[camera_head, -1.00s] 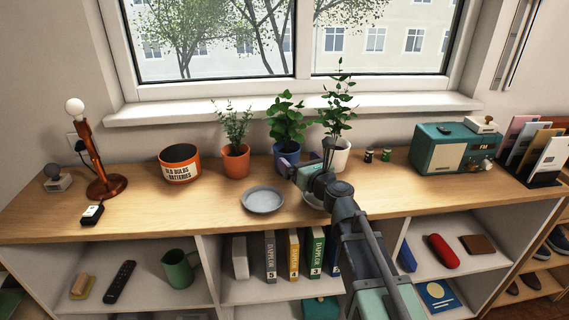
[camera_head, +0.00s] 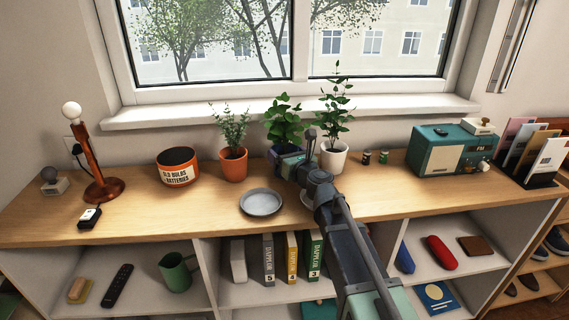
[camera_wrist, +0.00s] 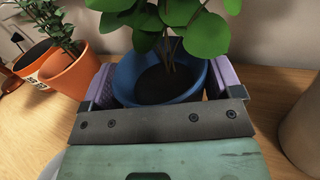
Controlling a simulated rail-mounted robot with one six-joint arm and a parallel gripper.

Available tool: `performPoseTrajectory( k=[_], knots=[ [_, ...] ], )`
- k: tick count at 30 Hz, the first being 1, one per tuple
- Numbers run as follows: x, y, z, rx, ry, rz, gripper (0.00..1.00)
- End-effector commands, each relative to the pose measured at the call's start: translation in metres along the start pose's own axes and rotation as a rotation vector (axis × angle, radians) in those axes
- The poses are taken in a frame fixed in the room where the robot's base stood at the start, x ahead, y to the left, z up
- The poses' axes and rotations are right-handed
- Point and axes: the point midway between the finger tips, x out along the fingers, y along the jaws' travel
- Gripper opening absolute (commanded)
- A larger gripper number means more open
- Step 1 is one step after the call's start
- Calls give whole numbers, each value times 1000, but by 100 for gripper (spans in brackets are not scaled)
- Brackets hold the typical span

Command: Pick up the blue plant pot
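The blue plant pot (camera_wrist: 128,82) holds dark soil and a leafy green plant, and stands upright on the wooden shelf top. In the head view my gripper (camera_head: 291,158) largely hides the pot, while its green leaves (camera_head: 284,124) show above. In the wrist view my gripper (camera_wrist: 160,82) has its purple finger pads spread wide, one on each side of the pot. The pads sit close to the pot's rim; whether they touch it is hard to tell. The pot's lower front is hidden behind the gripper's dark bar.
An orange plant pot (camera_head: 233,165) stands close left of the blue one, a white plant pot (camera_head: 334,158) close right. A grey plate (camera_head: 261,202) lies in front. An orange bin (camera_head: 178,167) is farther left, a teal radio (camera_head: 447,150) farther right. The window sill (camera_head: 290,111) runs behind.

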Motion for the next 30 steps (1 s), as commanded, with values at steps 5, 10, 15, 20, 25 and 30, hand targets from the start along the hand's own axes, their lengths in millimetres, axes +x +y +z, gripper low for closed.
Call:
performPoseTrajectory(
  k=[5, 10, 15, 20, 25, 30],
  knots=[
    [0, 0, 0, 0, 0, 0, 50],
    [0, 0, 2, 0, 0, 0, 49],
    [0, 1, 16, 0, 0, 0, 49],
    [0, 4, 48, 0, 0, 0, 49],
    [0, 9, 107, 0, 0, 0, 49],
    [0, 15, 167, 0, 0, 0, 49]
  ],
)
